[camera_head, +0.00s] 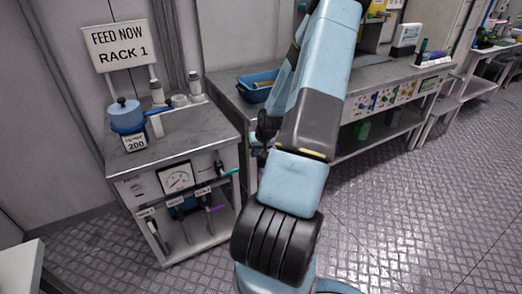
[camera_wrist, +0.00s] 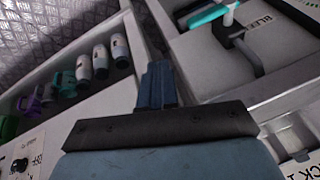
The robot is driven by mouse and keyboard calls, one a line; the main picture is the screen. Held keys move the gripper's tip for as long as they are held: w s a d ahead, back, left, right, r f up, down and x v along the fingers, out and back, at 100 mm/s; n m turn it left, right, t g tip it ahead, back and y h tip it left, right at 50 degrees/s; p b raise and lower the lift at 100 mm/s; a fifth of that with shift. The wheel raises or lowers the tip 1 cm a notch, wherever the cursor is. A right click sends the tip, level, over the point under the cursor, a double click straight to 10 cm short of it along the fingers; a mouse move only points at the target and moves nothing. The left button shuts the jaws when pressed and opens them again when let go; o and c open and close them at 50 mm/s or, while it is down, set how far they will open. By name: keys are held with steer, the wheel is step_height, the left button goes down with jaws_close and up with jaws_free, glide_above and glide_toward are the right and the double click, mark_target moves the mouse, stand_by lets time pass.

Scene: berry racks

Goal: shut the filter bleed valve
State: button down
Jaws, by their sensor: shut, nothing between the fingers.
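The bleed valve has a teal lever (camera_head: 229,171) on the front right of the small grey cabinet, right of the round gauge (camera_head: 177,180). The lever sticks out sideways to the right. In the wrist view the teal lever (camera_wrist: 212,14) is at the top right, on a dark bent pipe beside a label (camera_wrist: 264,22) reading "BLEE…". My gripper (camera_wrist: 158,82) is shut and empty, its blue-grey fingers together at the centre of the wrist view, apart from the lever. In the head view my arm mostly hides the gripper.
Lower down, the cabinet has several labelled rack valves (camera_head: 179,219). On top are a blue pot (camera_head: 125,113) and white bottles (camera_head: 195,85). A sign (camera_head: 119,45) reads "FEED NOW RACK 1". A long bench (camera_head: 225,82) with a blue tub (camera_head: 258,84) stands right. Floor at right is clear.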

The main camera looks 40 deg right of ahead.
steer(key=shift+s+d+r, duration=0.3)
steer(key=shift+s+d, duration=0.1)
steer(key=shift+d, duration=0.1)
steer(key=shift+s+d+r, duration=0.25)
steer(key=shift+s+d, duration=0.1)
steer(key=shift+d, duration=0.15)
steer(key=a+r+n+g+h, duration=0.1)
steer(key=a+r, duration=0.5)
steer(key=r, duration=0.3)
steer(key=s+a+r+n+h, duration=0.1)
steer(key=a+r, duration=0.4)
steer(key=r, duration=0.3)
steer(key=a+r+n+g+h, duration=0.1)
steer(key=a+r, duration=0.5)
steer(key=r, duration=0.3)
steer(key=s+a+r+n+t+y, duration=0.2)
steer(key=s+a+r, duration=1.2)
steer(key=s+a, duration=0.3)
steer(key=shift+s+r+t, duration=0.35)
steer(key=shift+s+t, duration=0.05)
steer(key=shift+s, duration=0.45)
